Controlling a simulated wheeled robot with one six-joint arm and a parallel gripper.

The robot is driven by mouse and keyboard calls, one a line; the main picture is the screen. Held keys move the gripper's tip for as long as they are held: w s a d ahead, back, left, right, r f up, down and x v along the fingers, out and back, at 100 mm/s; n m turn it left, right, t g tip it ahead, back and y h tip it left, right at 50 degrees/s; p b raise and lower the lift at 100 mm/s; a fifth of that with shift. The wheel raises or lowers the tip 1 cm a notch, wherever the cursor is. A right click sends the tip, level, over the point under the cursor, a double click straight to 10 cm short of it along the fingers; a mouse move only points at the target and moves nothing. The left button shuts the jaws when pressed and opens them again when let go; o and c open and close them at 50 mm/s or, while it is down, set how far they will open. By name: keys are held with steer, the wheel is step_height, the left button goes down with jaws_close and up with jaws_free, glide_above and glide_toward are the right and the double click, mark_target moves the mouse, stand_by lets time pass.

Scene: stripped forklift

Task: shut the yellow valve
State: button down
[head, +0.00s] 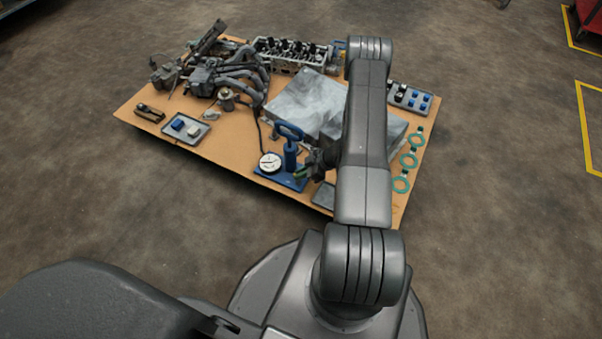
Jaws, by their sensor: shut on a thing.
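A round white gauge (270,162) sits at the left of that plate. A small green lever-like piece (301,174) shows at the right of the pump, low by the plate. My gripper (309,168) reaches in from the right and is shut on this green piece, though the fingertips are small and dark here. No clearly yellow valve can be made out; I cannot tell whether the green piece is its lever, or how it is turned.
Grey slabs (306,99) lie behind the pump. Green rings (409,160) lie along the right edge, below a tray of blue and black parts (410,97). A small tray (187,128) and an engine manifold (240,75) are at left. My arm hides part of the table.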

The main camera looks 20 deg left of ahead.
steer(key=shift+s+m+t+b, duration=0.2)
steer(key=shift+m+t+b, duration=0.5)
steer(key=shift+m+t, duration=0.9)
steer(key=shift+m, duration=0.6)
steer(key=c, duration=1.5)
jaws_free()
steer(key=shift+r, duration=0.1)
steer(key=p+v, duration=0.4)
steer(key=v, duration=0.9)
steer(key=shift+d, duration=0.4)
